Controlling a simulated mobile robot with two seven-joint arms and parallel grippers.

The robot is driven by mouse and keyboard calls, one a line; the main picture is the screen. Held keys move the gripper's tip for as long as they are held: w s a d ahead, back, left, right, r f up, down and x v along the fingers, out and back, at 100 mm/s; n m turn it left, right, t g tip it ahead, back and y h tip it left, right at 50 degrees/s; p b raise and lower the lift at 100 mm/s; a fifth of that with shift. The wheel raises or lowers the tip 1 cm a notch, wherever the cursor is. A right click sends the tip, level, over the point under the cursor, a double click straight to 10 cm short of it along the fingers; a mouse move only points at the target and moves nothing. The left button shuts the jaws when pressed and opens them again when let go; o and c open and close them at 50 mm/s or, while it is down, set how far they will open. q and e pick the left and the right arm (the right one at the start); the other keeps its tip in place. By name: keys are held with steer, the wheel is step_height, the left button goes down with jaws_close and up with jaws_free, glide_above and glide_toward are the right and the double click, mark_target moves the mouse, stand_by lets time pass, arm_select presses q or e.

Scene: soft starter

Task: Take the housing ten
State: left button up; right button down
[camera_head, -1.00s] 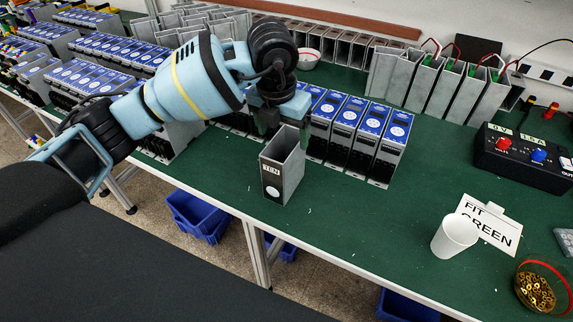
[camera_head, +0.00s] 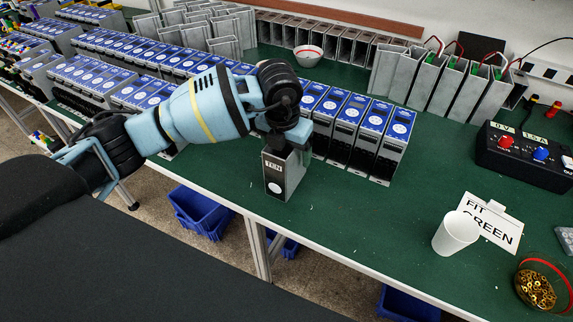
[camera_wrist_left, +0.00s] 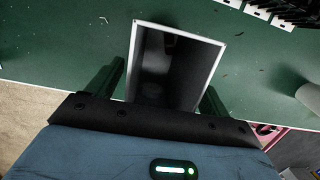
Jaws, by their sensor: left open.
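The housing ten (camera_head: 276,178) is a grey metal box with an open top, a "TEN" label and a white round mark. It stands upright near the front edge of the green bench. My left gripper (camera_head: 287,143) is over its top in the head view. In the left wrist view my left gripper (camera_wrist_left: 164,88) is open, with one green finger on each side of the housing (camera_wrist_left: 175,65). The housing's dark hollow inside faces the camera. I cannot tell whether the fingers touch its walls. My right gripper is not in view.
Blue-topped units (camera_head: 369,132) stand in a row just behind the housing. A white cup (camera_head: 455,233), a "FIT GREEN" card (camera_head: 493,226), a bowl of brass parts (camera_head: 538,287) and a black control box (camera_head: 524,156) are to the right. The bench between is clear.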

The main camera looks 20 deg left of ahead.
arm_select(q)
steer(key=shift+f, duration=0.2)
stand_by(0.7)
steer(key=c, duration=1.6)
steer(key=shift+r, duration=0.15)
steer(key=s+d+r, duration=0.1)
steer(key=s+d, duration=0.1)
steer(key=s, duration=0.3)
steer(key=s+d+r, duration=0.2)
steer(key=s, duration=0.3)
steer(key=s+d+r, duration=0.2)
steer(key=s, duration=0.3)
steer(key=shift+r, duration=0.1)
